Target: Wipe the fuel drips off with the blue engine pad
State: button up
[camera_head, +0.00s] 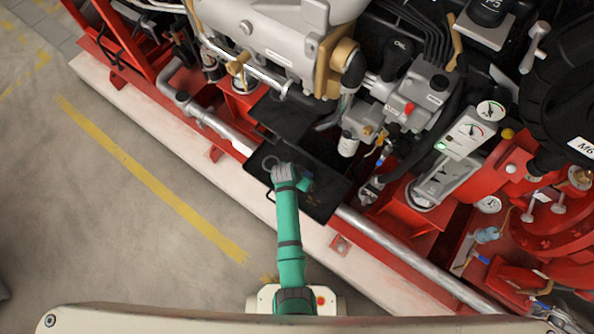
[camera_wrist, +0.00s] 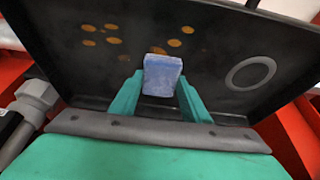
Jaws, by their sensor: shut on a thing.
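My gripper (camera_wrist: 160,92) is shut on the blue engine pad (camera_wrist: 163,72), which stands up between the green fingertips. The black drip tray (camera_wrist: 215,35) lies beyond it. Several orange-brown fuel drips (camera_wrist: 113,40) spot the tray floor, mostly left of the pad, with a few close above and to its right. Some drips show right at the pad's top edge, and the pad may hide others. I cannot tell whether the pad touches the tray. In the head view my gripper (camera_head: 304,182) is over the tray (camera_head: 328,205), and the pad is hard to make out.
A grey ring (camera_wrist: 250,73) lies on the tray's right part. The tray has a raised rim. The engine (camera_head: 285,35) stands behind it, with a silver pipe (camera_head: 225,130) and red frame alongside. Open floor with a yellow line (camera_head: 150,180) is at the left.

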jog(key=shift+w+a+r, duration=0.1)
jog(key=shift+w+r, duration=0.1)
jog(key=shift+r, duration=0.05)
notch_tip(320, 180, up, 2)
jog(key=shift+s+r, duration=0.1)
jog(key=shift+r, duration=1.65)
jog(key=shift+s+r, duration=0.1)
jog(key=shift+r, duration=0.95)
